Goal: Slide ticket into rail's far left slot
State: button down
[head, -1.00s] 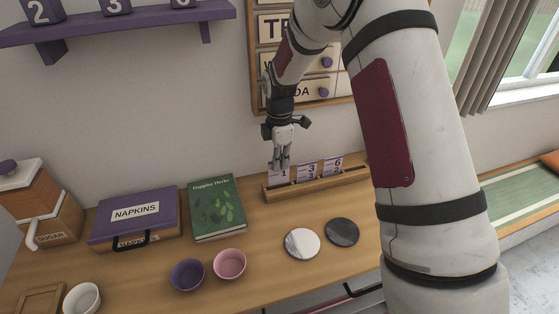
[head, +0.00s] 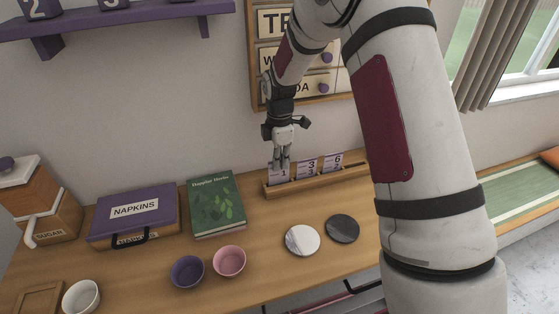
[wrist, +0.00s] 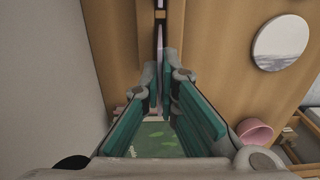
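A small white-and-purple ticket marked 1 (head: 279,175) stands at the left end of the wooden rail (head: 318,184). My gripper (head: 281,165) points down right above it, fingers drawn close together at the ticket's top. In the wrist view my gripper's teal-padded fingers (wrist: 159,62) nearly meet, with a thin edge between their tips. They look shut on the ticket. Whether the ticket's foot is seated in the slot is hard to tell. Ticket 3 (head: 307,168) and ticket 6 (head: 333,161) stand farther right in the rail.
A green book (head: 216,205) lies left of the rail, beside the purple napkin box (head: 133,218). A white coaster (head: 302,240) and a dark coaster (head: 342,228) lie in front. A pink bowl (head: 230,262) and purple bowl (head: 187,272) stand front left. The wall is close behind.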

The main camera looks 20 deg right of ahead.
jog(key=shift+f, duration=0.2)
jog(key=shift+f, duration=0.35)
jog(key=shift+f, duration=0.2)
jog(key=c, duration=1.7)
grip_release()
notch_tip(320, 180, up, 11)
jog(key=shift+r, duration=0.5)
